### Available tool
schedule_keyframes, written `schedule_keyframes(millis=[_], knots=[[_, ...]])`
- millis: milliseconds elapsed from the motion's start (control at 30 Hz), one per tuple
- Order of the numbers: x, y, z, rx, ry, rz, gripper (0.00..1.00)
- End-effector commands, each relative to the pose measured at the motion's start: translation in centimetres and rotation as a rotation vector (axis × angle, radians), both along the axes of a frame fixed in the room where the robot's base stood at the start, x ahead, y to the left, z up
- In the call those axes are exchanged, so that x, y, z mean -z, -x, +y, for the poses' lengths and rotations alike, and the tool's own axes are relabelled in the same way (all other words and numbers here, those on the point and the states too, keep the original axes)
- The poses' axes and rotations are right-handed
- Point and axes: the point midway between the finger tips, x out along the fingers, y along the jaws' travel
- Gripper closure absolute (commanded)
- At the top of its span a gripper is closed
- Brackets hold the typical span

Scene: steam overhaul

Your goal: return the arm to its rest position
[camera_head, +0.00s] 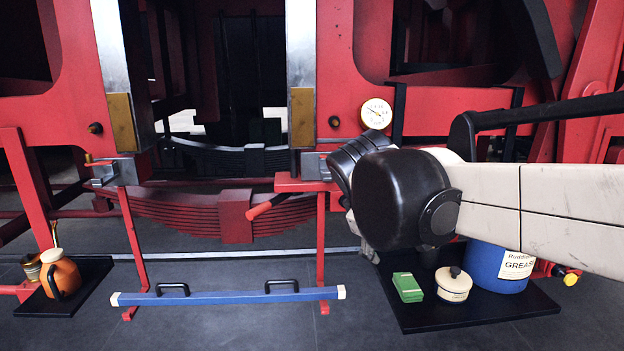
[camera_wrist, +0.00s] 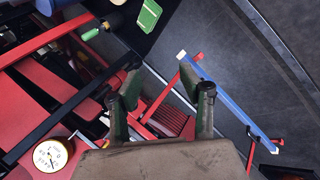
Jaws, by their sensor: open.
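My arm reaches in from the right in the head view, with its dark wrist in front of the red frame. The fingers of my gripper are hidden behind the wrist there. In the wrist view my gripper (camera_wrist: 160,92) shows two dark green fingers spread apart with nothing between them. Beyond them lie the red frame, the leaf spring and the blue bar (camera_wrist: 228,98).
A dark tray (camera_head: 440,318) below my arm holds a blue grease tub (camera_head: 492,268), a cream tin (camera_head: 454,288) and a green box (camera_head: 407,287). A white gauge (camera_head: 376,113) sits by my wrist. The blue bar (camera_head: 230,297) spans two red stands. An orange jug (camera_head: 61,274) stands left.

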Motion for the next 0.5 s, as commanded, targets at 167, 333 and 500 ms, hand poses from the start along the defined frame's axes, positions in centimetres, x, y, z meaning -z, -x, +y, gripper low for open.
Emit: schedule_keyframes(millis=[167,333,500], knots=[[2.0,5.3,-3.3,0.150,-0.180,-0.035,0.60],[4.4,10.1,-5.2,0.296,-0.356,-0.074,0.60],[7.0,14.4,-6.4,0.445,-0.527,-0.117,0.60]])
